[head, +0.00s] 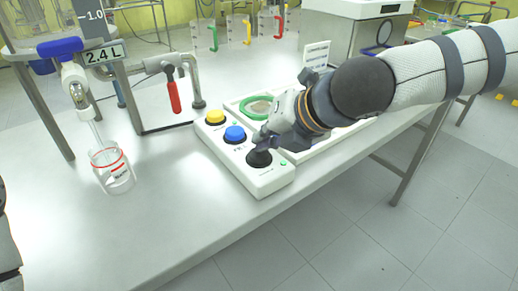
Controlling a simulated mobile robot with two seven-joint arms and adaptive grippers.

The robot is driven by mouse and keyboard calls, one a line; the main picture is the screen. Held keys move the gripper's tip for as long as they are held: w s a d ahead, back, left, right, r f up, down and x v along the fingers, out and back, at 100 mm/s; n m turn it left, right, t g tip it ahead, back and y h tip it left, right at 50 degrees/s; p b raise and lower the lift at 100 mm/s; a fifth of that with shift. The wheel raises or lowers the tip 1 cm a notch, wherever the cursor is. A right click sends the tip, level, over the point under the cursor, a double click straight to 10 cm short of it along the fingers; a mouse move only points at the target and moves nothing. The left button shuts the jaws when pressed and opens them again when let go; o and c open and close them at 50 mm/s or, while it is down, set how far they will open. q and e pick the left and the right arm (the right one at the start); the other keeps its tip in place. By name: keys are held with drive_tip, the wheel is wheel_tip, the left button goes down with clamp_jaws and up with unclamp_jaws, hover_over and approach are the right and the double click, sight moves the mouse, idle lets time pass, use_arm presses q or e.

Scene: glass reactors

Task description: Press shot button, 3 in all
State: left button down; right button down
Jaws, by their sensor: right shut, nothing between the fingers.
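A white button box (257,183) lies on the metal table. It carries a yellow button (215,117), a blue button (235,134) and a black button (259,159) in a row; their labels are too small to read, so I cannot tell which is the shot button. My right gripper (263,141) is shut and empty. Its fingertips are right over the back of the black button; I cannot tell whether they touch it. A small green light shows beside the black button. A dark part at the left edge seems to be my left arm; its gripper is out of view.
A glass jar (114,171) with red markings stands under a blue-capped outlet on the left. A sign (104,54) reads 2.4 L. A red-handled valve (172,92) hangs nearby. A tray with a green ring (256,107) lies behind the box. The table front is clear.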

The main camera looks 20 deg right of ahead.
drive_tip(key=shift+r, duration=0.9)
drive_tip(key=shift+r, duration=2.5)
wheel_tip(320, 180, up, 4)
drive_tip(key=shift+f, duration=0.1)
drive_tip(key=shift+f, duration=0.1)
drive_tip(key=shift+f, duration=4.35)
